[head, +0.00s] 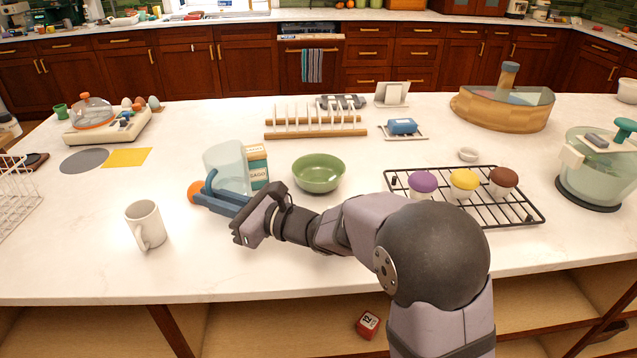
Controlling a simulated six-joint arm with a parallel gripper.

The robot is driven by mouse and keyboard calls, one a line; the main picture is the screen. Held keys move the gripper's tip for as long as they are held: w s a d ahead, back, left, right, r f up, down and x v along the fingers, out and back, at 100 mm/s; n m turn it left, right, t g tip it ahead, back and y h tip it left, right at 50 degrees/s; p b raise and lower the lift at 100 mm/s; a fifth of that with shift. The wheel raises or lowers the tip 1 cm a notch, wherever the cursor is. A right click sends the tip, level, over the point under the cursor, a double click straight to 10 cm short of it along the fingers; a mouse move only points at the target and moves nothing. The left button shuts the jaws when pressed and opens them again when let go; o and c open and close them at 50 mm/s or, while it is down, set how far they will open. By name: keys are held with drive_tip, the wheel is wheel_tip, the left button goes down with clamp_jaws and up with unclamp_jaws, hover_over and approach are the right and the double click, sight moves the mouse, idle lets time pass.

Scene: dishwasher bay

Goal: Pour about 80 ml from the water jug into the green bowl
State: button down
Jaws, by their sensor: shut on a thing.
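The water jug (226,163) is a clear, pale see-through vessel at the left middle of the counter. My gripper (214,196) reaches in from the right, its blue fingers closed at the jug's lower part. They hide its base, so I cannot tell whether it rests on the counter. The jug looks about upright, perhaps leaning slightly left; its water level is not clear. The green bowl (319,174) stands upright on the counter to the right of the jug, apart from it. No stream of water shows between them.
A sago box (257,166) stands close behind the jug, left of the bowl. A round orange thing (194,191) is by the fingertips. A white mug (146,226) stands front left. A black rack (480,205) with cupcakes is at right, a wooden dish rack (315,133) behind.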

drive_tip(key=a+b, duration=0.1)
drive_tip(key=b, duration=0.1)
drive_tip(key=w+f+b, duration=0.1)
drive_tip(key=b, duration=0.1)
drive_tip(key=shift+w+a+f+m+t+h, duration=0.2)
drive_tip(key=shift+a+m+t+h, duration=0.1)
drive_tip(key=shift+a+t, duration=0.1)
drive_tip(key=b, duration=0.2)
drive_tip(key=w+a+t+b, duration=0.1)
drive_tip(key=b, duration=0.1)
drive_tip(key=shift+w+a+m+h+b, duration=0.1)
drive_tip(key=shift+a+m+h+b, duration=0.15)
drive_tip(key=shift+m+h+b, duration=0.15)
drive_tip(key=b, duration=0.1)
drive_tip(key=t+b, duration=0.1)
drive_tip(key=b, duration=0.1)
drive_tip(key=shift+w+a+r+m+h, duration=0.2)
drive_tip(key=shift+a+m+h, duration=0.1)
drive_tip(key=m+t+h+b, duration=0.1)
drive_tip(key=b, duration=0.4)
drive_tip(key=shift+w+a+r, duration=0.1)
drive_tip(key=shift+w+r, duration=0.05)
drive_tip(key=shift+r, duration=0.05)
drive_tip(key=m+t+h+b, duration=0.1)
drive_tip(key=b, duration=0.2)
drive_tip(key=shift+d+r, duration=0.1)
drive_tip(key=shift+d, duration=0.1)
